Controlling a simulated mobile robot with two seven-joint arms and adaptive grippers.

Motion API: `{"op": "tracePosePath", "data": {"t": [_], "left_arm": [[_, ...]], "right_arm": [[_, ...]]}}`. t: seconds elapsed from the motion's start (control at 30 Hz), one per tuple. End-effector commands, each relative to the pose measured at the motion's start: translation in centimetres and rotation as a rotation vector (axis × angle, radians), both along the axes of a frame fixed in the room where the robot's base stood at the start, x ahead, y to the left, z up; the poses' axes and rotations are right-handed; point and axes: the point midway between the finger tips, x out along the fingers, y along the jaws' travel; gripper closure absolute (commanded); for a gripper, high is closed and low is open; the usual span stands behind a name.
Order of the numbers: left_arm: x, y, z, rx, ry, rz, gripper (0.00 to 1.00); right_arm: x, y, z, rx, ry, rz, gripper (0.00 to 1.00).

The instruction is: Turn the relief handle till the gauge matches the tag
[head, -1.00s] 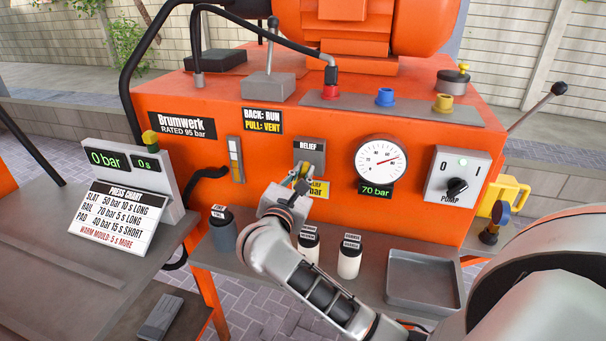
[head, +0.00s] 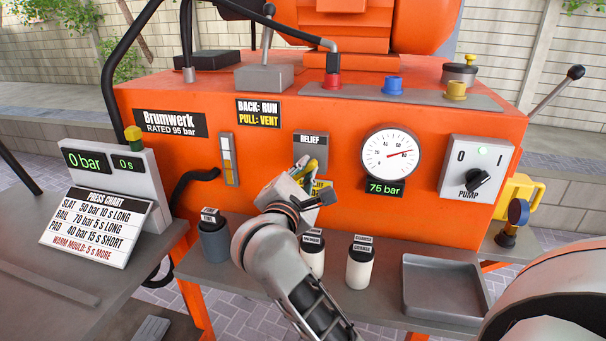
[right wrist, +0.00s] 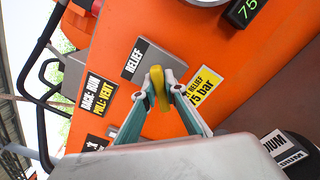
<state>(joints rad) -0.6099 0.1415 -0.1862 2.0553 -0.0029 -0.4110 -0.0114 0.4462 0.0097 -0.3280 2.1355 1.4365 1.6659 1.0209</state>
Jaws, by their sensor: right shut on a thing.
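The relief handle is a yellow lever (right wrist: 158,88) below the RELIEF label on the orange power unit. My right gripper (right wrist: 160,82) is shut on it, one finger on each side, in the right wrist view. In the head view the right gripper (head: 306,180) covers most of the handle. The round gauge (head: 390,153) stands to the right, and its green display (head: 384,188) reads 75 bar. The yellow tag (right wrist: 203,85) beside the handle reads "75 bar" in the right wrist view; its first line is partly cut. My left gripper is not in view.
A pump switch (head: 477,180) with a lit green lamp sits right of the gauge. Bottles (head: 360,266) and an empty grey tray (head: 441,285) stand on the shelf below. A press chart (head: 97,225) and a 0 bar display (head: 86,160) stand at left.

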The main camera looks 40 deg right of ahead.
Motion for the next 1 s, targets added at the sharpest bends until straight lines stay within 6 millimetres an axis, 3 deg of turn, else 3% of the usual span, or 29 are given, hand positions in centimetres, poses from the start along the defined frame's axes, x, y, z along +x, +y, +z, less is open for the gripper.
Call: {"op": "tracePosePath", "data": {"t": [0.43, 0.47, 0.5, 0.83, 1.0], "left_arm": [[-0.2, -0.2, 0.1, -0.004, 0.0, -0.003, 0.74], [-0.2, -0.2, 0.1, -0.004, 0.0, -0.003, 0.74], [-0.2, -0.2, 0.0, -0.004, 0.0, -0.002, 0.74], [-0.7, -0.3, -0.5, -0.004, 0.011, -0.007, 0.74], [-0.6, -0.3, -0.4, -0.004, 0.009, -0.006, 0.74]], "right_arm": [[0.0, 0.0, -0.1, 0.01, -0.007, 0.001, 1.0], [0.0, 0.0, -0.1, 0.01, -0.007, 0.001, 0.81], [0.0, 0.0, -0.1, 0.01, -0.007, 0.001, 0.72], [0.0, 0.1, 0.0, 0.009, -0.007, 0.001, 0.72], [-0.9, 1.2, -0.1, 0.012, -0.007, 0.003, 0.72]]}}
